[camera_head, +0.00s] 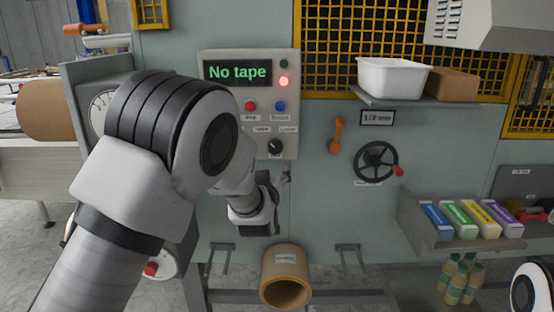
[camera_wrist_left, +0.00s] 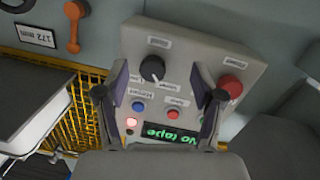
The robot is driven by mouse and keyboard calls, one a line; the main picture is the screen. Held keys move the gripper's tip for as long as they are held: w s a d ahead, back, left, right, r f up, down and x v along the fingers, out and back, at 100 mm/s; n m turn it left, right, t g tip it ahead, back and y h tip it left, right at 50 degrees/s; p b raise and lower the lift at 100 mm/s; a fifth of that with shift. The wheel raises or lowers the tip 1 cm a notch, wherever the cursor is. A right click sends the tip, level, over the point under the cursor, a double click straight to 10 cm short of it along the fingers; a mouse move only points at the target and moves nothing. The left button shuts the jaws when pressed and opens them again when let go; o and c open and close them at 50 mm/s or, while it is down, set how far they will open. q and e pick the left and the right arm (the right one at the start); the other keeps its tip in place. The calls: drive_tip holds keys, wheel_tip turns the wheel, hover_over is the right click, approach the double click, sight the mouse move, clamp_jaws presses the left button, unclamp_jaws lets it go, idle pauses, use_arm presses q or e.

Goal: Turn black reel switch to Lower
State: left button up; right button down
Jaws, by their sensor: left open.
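The black reel switch (camera_head: 275,147) is a round knob low on the grey control panel (camera_head: 233,87), below the labels, one of which reads "Lower" at its upper right. In the left wrist view the panel appears upside down and the black switch (camera_wrist_left: 152,69) lies between the fingertips in the picture, with a small pale mark on it; its exact setting is hard to read. My left gripper (camera_head: 284,178) is just below the switch in the head view. In the wrist view the left gripper (camera_wrist_left: 160,75) is open and empty, its fingers apart from the switch.
The panel has a green "No tape" display (camera_head: 238,72), a lit red lamp (camera_head: 284,81), a red button (camera_head: 250,106) and a blue button (camera_head: 280,106). An orange handle (camera_head: 337,135) and a black handwheel (camera_head: 376,161) are to the right. A cardboard roll (camera_head: 286,276) is below.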

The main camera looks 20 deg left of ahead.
sight(274, 148)
use_arm(q)
drive_tip(key=shift+t, duration=0.5)
drive_tip(key=w+r, duration=0.1)
drive_tip(key=w, duration=0.1)
drive_tip(key=w+r+p, duration=0.1)
drive_tip(key=w, duration=0.2)
drive_tip(key=w+a+r+p, duration=0.1)
drive_tip(key=w+r, duration=0.1)
drive_tip(key=shift+w+a, duration=0.1)
drive_tip(key=shift+w, duration=0.2)
drive_tip(key=shift+w+a+f, duration=0.1)
drive_tip(key=shift+w+a, duration=0.15)
drive_tip(key=shift+w, duration=0.15)
drive_tip(key=shift+d, duration=0.1)
drive_tip(key=c, duration=1.1)
